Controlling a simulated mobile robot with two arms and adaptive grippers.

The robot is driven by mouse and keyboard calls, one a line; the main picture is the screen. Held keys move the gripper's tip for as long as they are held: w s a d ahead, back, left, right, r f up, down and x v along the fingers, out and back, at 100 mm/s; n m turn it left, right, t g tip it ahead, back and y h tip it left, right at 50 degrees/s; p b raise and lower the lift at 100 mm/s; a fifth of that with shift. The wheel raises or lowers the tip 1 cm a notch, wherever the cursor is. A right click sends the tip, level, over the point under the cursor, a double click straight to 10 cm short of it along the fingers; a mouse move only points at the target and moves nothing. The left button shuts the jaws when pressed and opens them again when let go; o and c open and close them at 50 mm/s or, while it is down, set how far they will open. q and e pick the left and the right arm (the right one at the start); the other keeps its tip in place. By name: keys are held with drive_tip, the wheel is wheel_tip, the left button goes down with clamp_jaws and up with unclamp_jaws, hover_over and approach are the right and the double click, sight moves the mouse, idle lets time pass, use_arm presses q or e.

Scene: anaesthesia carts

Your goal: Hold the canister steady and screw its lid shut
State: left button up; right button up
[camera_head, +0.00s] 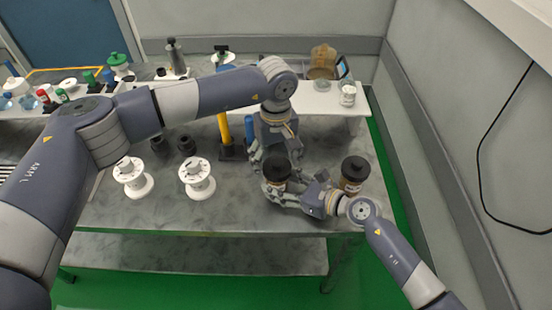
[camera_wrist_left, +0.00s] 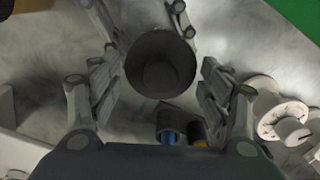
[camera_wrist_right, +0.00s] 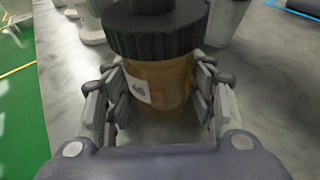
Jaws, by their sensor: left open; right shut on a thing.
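The canister (camera_wrist_right: 160,88) has an amber body with a pale label and a wide black lid (camera_wrist_right: 155,30) on top. It stands upright near the table's front edge. My right gripper (camera_head: 285,192) is shut around its body from the side. In the left wrist view the round lid (camera_wrist_left: 160,65) lies between the spread fingers of my left gripper (camera_wrist_left: 157,85). That gripper is open and points down from above the lid, with gaps on both sides. How tightly the lid sits on the canister I cannot tell.
A second amber canister with a black lid (camera_head: 354,170) stands just right of my right gripper. Two white spools (camera_head: 197,180) stand to the left. A yellow and a blue upright (camera_head: 223,128) stand behind. A white shelf (camera_head: 318,103) holds jars at the back.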

use_arm(q)
drive_tip(key=shift+n, duration=1.1)
drive_tip(key=shift+a, duration=0.1)
drive_tip(key=shift+s+n, duration=0.1)
drive_tip(key=shift+n, duration=1.3)
drive_tip(key=shift+a+n, duration=0.1)
drive_tip(key=shift+n, duration=1)
drive_tip(key=shift+s+n, duration=0.1)
drive_tip(key=shift+n, duration=0.3)
drive_tip(key=shift+s+n, duration=0.1)
drive_tip(key=shift+n, duration=1.3)
